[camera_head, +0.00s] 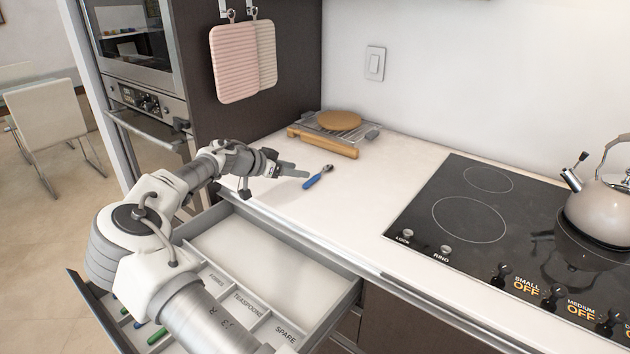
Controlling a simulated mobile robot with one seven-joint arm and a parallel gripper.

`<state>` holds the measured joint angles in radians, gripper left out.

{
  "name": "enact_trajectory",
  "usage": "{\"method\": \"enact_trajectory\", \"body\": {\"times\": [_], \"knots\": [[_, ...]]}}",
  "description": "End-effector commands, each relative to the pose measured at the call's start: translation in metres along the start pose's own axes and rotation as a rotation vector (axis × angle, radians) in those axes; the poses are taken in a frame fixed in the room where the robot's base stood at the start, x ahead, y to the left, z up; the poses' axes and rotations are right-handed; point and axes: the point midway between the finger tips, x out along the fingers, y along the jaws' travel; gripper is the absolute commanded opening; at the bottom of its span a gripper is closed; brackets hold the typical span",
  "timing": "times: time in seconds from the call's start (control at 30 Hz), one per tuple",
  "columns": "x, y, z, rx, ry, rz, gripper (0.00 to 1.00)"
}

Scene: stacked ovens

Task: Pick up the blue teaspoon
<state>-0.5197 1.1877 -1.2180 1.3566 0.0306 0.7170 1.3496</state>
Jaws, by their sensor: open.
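The blue teaspoon (316,179) lies on the white countertop, right of my gripper, with its blue handle toward the drawer and its small bowl end toward the back. My gripper (296,172) is open just left of the spoon, low over the counter. Its fingers point right toward the spoon. Nothing shows between them. A small gap seems to lie between the fingertips and the spoon, but I cannot tell their exact height.
A labelled cutlery drawer (341,300) stands open below the counter, partly hidden by my arm. A wooden board (324,143) with a rack and round piece lies behind. A black cooktop (455,230) and a kettle (601,208) are at right. Counter between spoon and cooktop is clear.

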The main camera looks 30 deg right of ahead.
Motion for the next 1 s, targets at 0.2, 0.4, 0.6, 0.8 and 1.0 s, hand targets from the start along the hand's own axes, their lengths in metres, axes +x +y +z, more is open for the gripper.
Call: {"method": "enact_trajectory", "body": {"times": [0.2, 0.4, 0.6, 0.8, 1.0], "knots": [[0.018, 0.0, 0.001, -0.001, -0.001, 0.0, 0.63], [0.035, 0.004, 0.002, 0.0, -0.002, 0.003, 0.63], [0.065, 0.008, 0.002, 0.0, 0.0, 0.001, 0.63], [0.07, 0.007, 0.001, 0.0, 0.0, -0.002, 0.63], [0.07, 0.007, 0.001, 0.0, -0.001, -0.001, 0.41]]}}
